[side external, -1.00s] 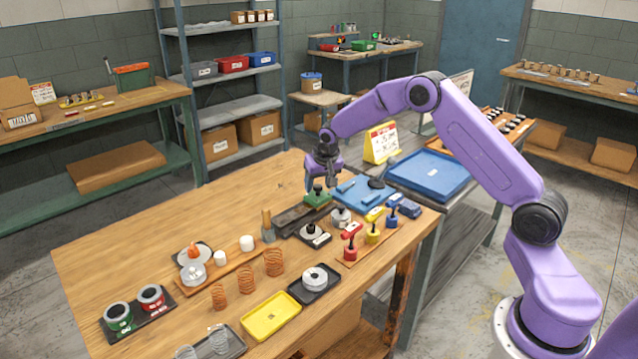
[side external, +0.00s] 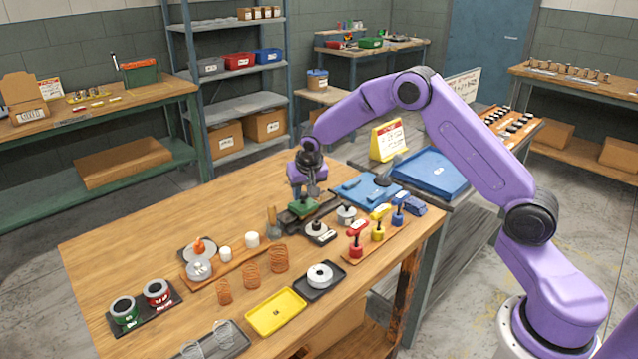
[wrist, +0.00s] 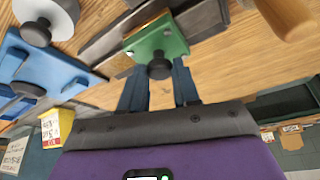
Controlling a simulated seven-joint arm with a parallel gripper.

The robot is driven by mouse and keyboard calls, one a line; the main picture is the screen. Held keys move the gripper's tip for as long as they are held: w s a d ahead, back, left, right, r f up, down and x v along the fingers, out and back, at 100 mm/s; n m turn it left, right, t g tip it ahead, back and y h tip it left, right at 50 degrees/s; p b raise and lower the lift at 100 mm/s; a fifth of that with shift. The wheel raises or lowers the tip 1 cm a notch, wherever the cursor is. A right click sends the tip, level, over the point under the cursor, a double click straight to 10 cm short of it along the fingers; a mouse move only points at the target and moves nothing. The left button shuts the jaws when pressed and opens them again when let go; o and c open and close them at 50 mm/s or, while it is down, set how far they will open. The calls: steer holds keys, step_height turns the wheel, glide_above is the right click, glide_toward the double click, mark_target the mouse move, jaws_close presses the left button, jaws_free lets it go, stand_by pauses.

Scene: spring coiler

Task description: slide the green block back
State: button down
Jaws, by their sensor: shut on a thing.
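The green block (side external: 303,207) with a dark knob sits on the dark rail (side external: 327,208) on the wooden bench. It lies toward the left part of the rail. My gripper (side external: 308,192) is above the block, shut on its knob. In the wrist view the green block (wrist: 150,40) shows its top and bolts, with the black knob (wrist: 159,67) between my two blue fingers. The block's underside is hidden.
A wooden-handled tool (side external: 272,219) stands close to the rail's left end. Red, yellow and blue clamps (side external: 378,231) stand to the right.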

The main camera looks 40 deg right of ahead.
steer(key=a, duration=0.5)
steer(key=shift+a, duration=0.1)
steer(key=c, duration=0.8)
jaws_free()
steer(key=shift+a, duration=0.1)
steer(key=shift+s+r, duration=0.1)
steer(key=shift+r, duration=0.35)
steer(key=v, duration=1.6)
steer(key=shift+s+r, duration=0.2)
steer(key=shift+s, duration=0.1)
